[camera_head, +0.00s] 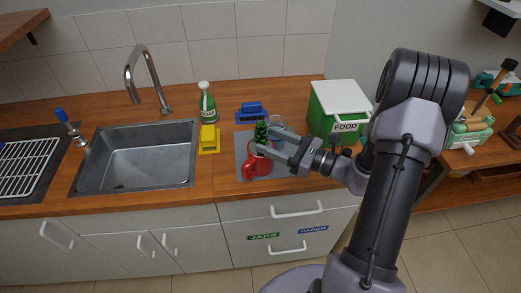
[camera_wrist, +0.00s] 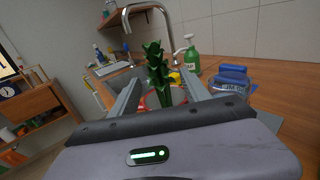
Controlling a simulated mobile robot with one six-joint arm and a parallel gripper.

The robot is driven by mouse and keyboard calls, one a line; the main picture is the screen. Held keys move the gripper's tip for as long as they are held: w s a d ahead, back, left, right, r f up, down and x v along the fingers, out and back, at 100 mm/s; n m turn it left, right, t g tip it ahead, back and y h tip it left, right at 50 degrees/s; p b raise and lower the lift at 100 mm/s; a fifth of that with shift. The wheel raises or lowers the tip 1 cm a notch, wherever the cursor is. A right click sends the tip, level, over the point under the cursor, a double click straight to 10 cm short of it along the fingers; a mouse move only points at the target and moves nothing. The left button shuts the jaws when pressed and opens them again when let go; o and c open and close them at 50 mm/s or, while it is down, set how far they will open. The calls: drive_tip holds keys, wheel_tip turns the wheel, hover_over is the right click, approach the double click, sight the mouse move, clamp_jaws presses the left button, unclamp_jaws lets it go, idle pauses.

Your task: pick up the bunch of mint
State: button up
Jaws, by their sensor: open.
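The bunch of mint (camera_head: 261,131) is dark green and upright, above a red mug (camera_head: 256,167) on a grey mat (camera_head: 241,146). In the wrist view the mint (camera_wrist: 157,68) rises between my fingers, with red rim parts (camera_wrist: 150,100) around its lower end. Its base is hidden, so I cannot tell how deep it sits in the mug. My gripper (camera_head: 263,139) is open and reaches in from the right, with one finger on each side of the mint. The wrist view shows gaps between the mint and both fingers (camera_wrist: 160,88).
A clear glass (camera_head: 277,121) stands close behind my gripper. A blue object (camera_head: 251,108), a yellow one (camera_head: 208,136) and a green bottle (camera_head: 207,103) stand to the back and left. A green FOOD bin (camera_head: 332,99) is at right; the sink (camera_head: 140,160) is at left.

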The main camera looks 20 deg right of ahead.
drive_tip(key=b+x, duration=0.1)
drive_tip(key=x, duration=0.5)
drive_tip(key=shift+r+b, duration=0.15)
drive_tip(key=shift+b, duration=0.25)
clamp_jaws()
